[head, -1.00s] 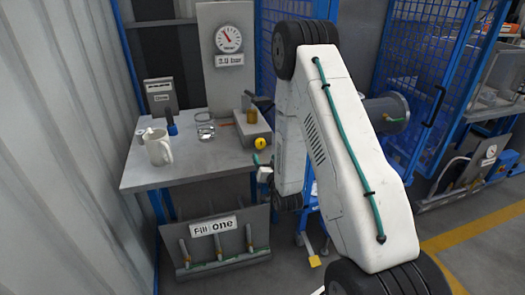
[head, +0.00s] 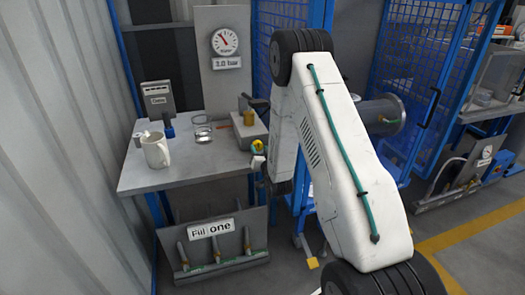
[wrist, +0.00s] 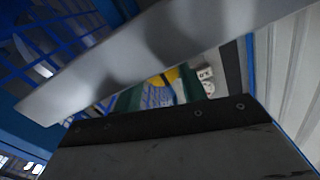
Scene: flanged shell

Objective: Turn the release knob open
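The yellow knob (head: 257,144) is on the front of a grey box (head: 243,132) at the right end of the table. My gripper (head: 258,157) is right at the knob in the head view and partly covers it. In the wrist view a yellow patch of the knob (wrist: 170,76) shows between two green finger parts of my gripper (wrist: 162,92), which stand apart. The gripper looks open; whether the fingers touch the knob cannot be told. Large grey and dark parts hide much of the wrist view.
A white mug (head: 155,150), a small labelled device (head: 157,100) and a clear ring-shaped item (head: 203,133) are on the table (head: 190,175). A gauge (head: 225,42) stands behind. A "Fill one" panel (head: 215,245) is below. Blue mesh fencing (head: 425,60) is on the right.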

